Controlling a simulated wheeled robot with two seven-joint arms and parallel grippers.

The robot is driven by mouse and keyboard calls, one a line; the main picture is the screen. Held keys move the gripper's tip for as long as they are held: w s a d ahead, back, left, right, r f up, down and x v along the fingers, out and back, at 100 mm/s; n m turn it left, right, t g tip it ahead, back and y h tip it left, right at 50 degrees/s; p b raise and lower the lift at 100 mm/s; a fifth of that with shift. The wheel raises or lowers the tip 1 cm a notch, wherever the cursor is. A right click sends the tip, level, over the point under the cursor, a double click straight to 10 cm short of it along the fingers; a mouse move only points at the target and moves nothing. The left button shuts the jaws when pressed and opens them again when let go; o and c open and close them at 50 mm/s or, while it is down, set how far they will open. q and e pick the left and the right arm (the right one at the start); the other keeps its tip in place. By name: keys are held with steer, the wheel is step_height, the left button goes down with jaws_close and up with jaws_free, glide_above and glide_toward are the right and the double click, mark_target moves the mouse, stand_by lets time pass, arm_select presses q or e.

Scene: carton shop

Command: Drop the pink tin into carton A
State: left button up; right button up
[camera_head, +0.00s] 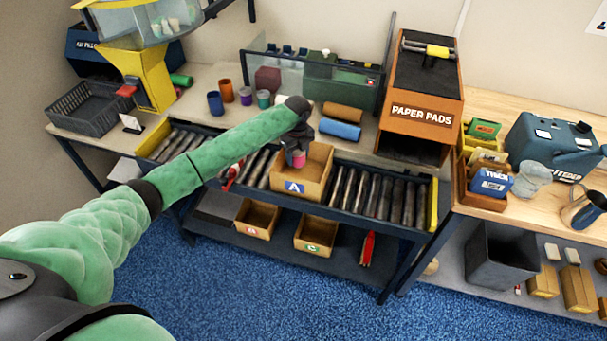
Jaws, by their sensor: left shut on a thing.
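Carton A (311,188), an open brown box with a blue "A" label, sits on the roller conveyor in the middle of the view. My left arm reaches in from the left, and its gripper (297,156) points down over the carton. The gripper is shut on the pink tin (298,160), which shows below the fingers at the carton's opening. I cannot tell how far inside the walls the tin is. The fingers hide part of the tin and the carton's inside. My right gripper is not in view.
Rollers (380,197) lie bare right of the carton. Two cartons (257,218) stand on the shelf below. Behind the conveyor are several coloured tins and an orange roll (343,112) and blue roll (340,130). A tall paper pads box (422,100) stands at the right.

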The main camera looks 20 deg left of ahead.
arm_select(q)
steer(key=shift+f, duration=0.1)
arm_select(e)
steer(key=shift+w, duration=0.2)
arm_select(q)
steer(key=o, duration=1.1)
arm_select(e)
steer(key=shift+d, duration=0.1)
arm_select(q)
steer(key=shift+r, duration=0.3)
step_height(320, 180, up, 6)
steer(key=b, duration=0.3)
steer(key=shift+r, duration=0.6)
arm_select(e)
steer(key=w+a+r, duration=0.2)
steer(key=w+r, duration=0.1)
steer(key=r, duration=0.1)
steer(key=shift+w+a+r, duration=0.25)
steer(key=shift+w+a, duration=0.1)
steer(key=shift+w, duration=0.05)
arm_select(q)
steer(key=shift+f, duration=0.1)
